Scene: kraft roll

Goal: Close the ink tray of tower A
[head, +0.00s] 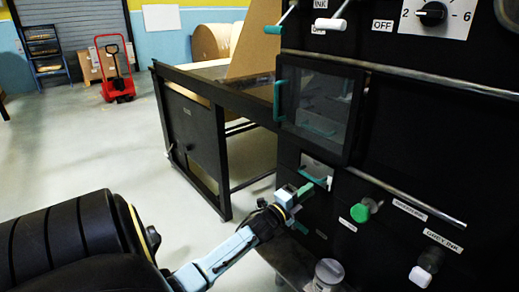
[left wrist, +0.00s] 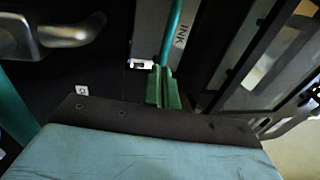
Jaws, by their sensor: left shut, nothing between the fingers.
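The ink tray (head: 317,166) is a pale grey panel with a teal bar handle (head: 314,180), low on the black machine's left part. The left wrist view shows its grey face (left wrist: 207,38) with an INK label and the teal bar (left wrist: 171,30). How far the tray stands out is hard to tell. My left gripper (head: 302,191) is just below and left of the handle. Its green fingers (left wrist: 163,88) are together and empty, close to the bar's end; I cannot tell if they touch it. My right gripper is out of view.
A windowed door (head: 318,107) with a teal handle is above the tray. A green knob (head: 361,212) and a white-tipped knob (head: 424,270) stick out at right. A black table (head: 195,130) is behind; open floor lies left.

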